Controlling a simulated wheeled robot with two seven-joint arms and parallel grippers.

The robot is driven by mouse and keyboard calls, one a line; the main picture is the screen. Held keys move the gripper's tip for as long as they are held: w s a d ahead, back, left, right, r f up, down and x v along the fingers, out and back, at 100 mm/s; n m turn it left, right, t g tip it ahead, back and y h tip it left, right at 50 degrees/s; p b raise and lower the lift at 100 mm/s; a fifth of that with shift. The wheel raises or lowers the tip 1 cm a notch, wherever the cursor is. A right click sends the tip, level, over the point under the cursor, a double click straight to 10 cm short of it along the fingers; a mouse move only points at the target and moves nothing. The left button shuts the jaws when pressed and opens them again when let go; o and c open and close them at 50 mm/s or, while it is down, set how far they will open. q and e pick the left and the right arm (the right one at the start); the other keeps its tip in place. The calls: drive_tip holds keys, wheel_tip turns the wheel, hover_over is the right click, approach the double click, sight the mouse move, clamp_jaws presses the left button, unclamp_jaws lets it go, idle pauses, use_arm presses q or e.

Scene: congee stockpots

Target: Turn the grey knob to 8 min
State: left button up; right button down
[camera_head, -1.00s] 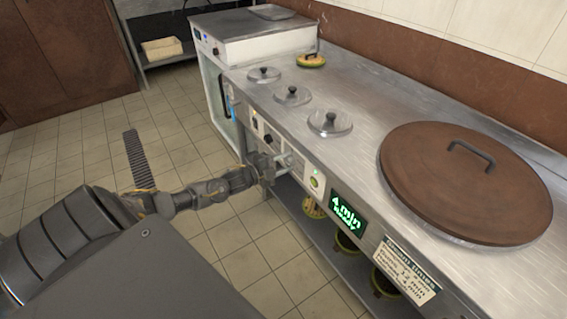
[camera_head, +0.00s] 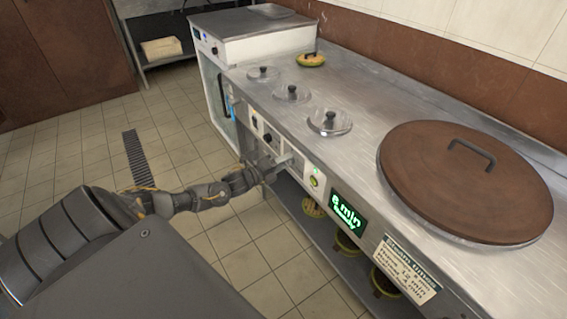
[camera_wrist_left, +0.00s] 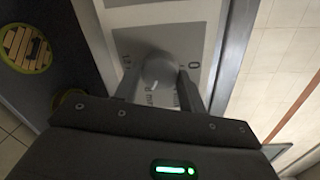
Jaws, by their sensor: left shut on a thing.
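The grey knob (camera_wrist_left: 160,72) sits on the counter's front panel, with dial marks around it in the left wrist view. My left gripper (camera_head: 277,166) is at the panel, left of the green-lit button (camera_head: 314,181). Its two fingers (camera_wrist_left: 159,88) stand on either side of the knob and are shut on it. In the head view the gripper mostly hides the knob. The display (camera_head: 347,213) shows green text that looks like "6 min", with a smaller line below. My right gripper is not in view.
A steam times label (camera_head: 408,268) is on the panel right of the display. A large brown lid (camera_head: 465,185) and several small metal lids (camera_head: 330,122) are on the counter top. Pots (camera_head: 346,244) stand on the shelf below.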

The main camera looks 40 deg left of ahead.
use_arm(q)
drive_tip(key=shift+d+f, duration=0.1)
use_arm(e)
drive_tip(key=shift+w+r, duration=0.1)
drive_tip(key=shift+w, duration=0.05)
use_arm(q)
drive_tip(key=o, duration=1)
drive_tip(key=shift+c, duration=0.2)
drive_tip(key=v, duration=1)
drive_tip(key=shift+s+p, duration=0.45)
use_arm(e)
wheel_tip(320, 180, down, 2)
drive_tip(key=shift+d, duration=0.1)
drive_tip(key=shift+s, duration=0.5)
